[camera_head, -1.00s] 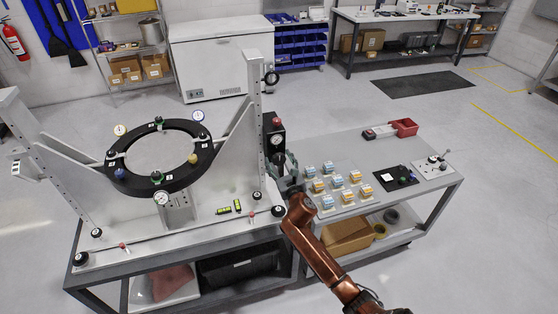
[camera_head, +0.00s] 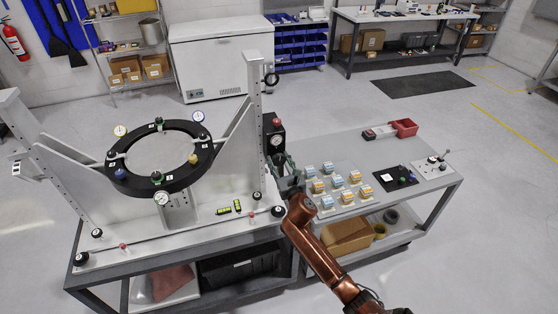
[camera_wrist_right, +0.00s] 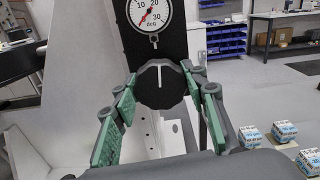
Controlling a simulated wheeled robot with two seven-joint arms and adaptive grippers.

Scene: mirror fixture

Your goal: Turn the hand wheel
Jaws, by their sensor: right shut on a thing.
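The hand wheel (camera_wrist_right: 158,92) is a dark round knob with a white mark on its face, below a dial in the right wrist view. The dial (camera_wrist_right: 149,14) has a white face, a red needle and a scale in degrees. My right gripper (camera_head: 285,166) is at the right post of the mirror fixture. Its green-padded fingers (camera_wrist_right: 162,82) are shut on the hand wheel, one on each side. In the head view the gripper largely hides the wheel. The black mirror ring (camera_head: 196,172) hangs between the fixture's two posts. My left gripper is not in view.
A grey side table (camera_head: 345,148) stands right of the fixture. The fixture's tall right post (camera_head: 254,125) is close beside my gripper.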

